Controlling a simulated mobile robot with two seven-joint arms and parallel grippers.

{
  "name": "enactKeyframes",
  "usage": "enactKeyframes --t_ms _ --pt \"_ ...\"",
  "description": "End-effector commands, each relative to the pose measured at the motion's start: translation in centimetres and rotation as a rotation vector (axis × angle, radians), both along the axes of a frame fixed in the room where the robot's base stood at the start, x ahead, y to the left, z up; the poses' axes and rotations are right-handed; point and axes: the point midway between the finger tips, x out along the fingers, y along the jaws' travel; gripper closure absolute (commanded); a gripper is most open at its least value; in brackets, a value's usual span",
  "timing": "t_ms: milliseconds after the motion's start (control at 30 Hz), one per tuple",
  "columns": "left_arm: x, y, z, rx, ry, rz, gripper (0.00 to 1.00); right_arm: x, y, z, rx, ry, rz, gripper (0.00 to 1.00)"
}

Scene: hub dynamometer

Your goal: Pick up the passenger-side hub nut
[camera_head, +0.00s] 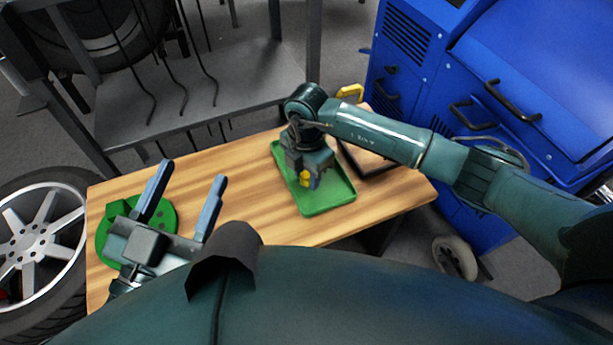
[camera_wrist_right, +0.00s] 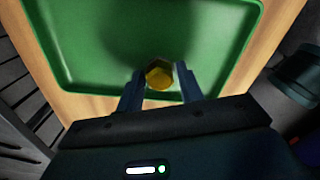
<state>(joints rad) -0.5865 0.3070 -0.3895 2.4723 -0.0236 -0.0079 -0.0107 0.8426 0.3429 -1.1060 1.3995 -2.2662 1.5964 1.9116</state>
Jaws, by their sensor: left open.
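A gold hexagonal hub nut (camera_wrist_right: 159,74) sits between the two fingers of my right gripper (camera_wrist_right: 160,82), which are close against its sides. The nut also shows as a small yellow spot in the head view (camera_head: 305,180). The right gripper (camera_head: 308,178) points down over the green tray (camera_head: 333,200) on the table. The tray (camera_wrist_right: 75,70) fills much of the wrist view behind the nut; the exact height above it is unclear. No marking shows which side the nut belongs to. My left gripper (camera_head: 192,173) is open and empty over the table's left part.
The wooden table (camera_head: 250,165) has bare room between the grippers. A green round piece (camera_head: 162,213) lies at its left, partly behind the left gripper. A dark tray (camera_head: 365,160) lies right of the green tray. A blue cabinet (camera_head: 405,90) stands behind right; a wheel (camera_head: 35,235) stands left.

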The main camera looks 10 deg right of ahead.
Motion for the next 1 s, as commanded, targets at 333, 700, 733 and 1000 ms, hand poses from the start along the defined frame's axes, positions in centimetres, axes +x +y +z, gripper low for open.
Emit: enactKeyframes --t_ms 333,700,733,1000 --pt "0.0 0.0 -0.8 0.008 0.015 0.001 0.42 0.0 0.0 0.0 0.000 0.000 0.000 0.92" --pt "0.0 0.1 -0.6 0.011 0.018 0.005 0.42 0.1 0.0 0.5 0.001 -0.002 0.000 1.00" --pt "0.0 0.1 -0.4 0.013 0.016 0.006 0.42 0.1 0.0 0.9 0.000 -0.002 0.000 1.00" --pt "0.0 0.5 1.0 0.061 -0.003 0.032 0.42 0.1 0.0 6.2 0.001 -0.004 0.001 1.00"
